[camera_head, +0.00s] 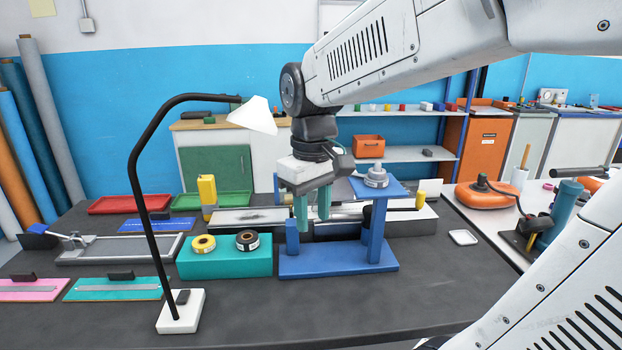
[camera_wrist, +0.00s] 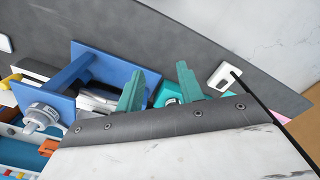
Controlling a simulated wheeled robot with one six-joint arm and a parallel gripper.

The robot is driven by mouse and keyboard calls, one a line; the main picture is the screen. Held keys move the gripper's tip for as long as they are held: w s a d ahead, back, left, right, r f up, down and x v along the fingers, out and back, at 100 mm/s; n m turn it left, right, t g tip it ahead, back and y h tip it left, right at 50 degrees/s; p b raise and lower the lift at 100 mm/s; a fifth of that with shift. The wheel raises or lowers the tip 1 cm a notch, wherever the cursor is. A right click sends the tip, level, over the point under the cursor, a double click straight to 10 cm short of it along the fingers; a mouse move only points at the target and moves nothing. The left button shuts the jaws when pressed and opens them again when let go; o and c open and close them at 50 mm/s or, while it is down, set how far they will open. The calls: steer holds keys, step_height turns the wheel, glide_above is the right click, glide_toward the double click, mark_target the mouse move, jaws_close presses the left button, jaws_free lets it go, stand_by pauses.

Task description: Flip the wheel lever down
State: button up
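My gripper (camera_head: 313,212) has two teal fingers pointing down, apart, with nothing visible between them. They also show apart in the wrist view (camera_wrist: 160,88). It is above the workbench, by the short post of a blue stand (camera_head: 340,262) and in front of a long silver-and-white device (camera_head: 250,218). A flat grey tool (camera_head: 115,250) at the left has a raised arm with a blue end (camera_head: 48,236). I cannot tell for sure which part is the wheel lever.
The blue stand carries a grey round fitting (camera_head: 376,177) on its top plate. A teal block (camera_head: 225,262) holds yellow and black rolls. A black lamp (camera_head: 155,190) with a white shade rises at front left. The front right of the bench (camera_head: 420,300) is clear.

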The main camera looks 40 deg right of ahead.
steer(key=w+d+r+n, duration=0.1)
steer(key=w+d+n, duration=0.2)
steer(key=w, duration=0.1)
steer(key=w+d+r+n, duration=0.1)
steer(key=w+d+n, duration=0.2)
steer(key=w+d, duration=0.1)
steer(key=w+d+r+n, duration=0.2)
steer(key=w+d, duration=0.2)
steer(key=w, duration=0.2)
steer(key=shift+w+d+n, duration=0.2)
steer(key=shift+d+n, duration=0.05)
steer(key=shift+n, duration=0.15)
steer(key=shift+w+d+r+n+t, duration=0.1)
steer(key=shift+w+r+n+t, duration=0.15)
steer(key=shift+n, duration=0.25)
steer(key=shift+f, duration=0.1)
steer(key=shift+f+n, duration=0.3)
steer(key=shift+f, duration=0.05)
steer(key=f, duration=0.6)
steer(key=shift+w+d+f, duration=0.1)
steer(key=shift+w+f, duration=0.1)
steer(key=shift+f, duration=0.2)
jaws_close()
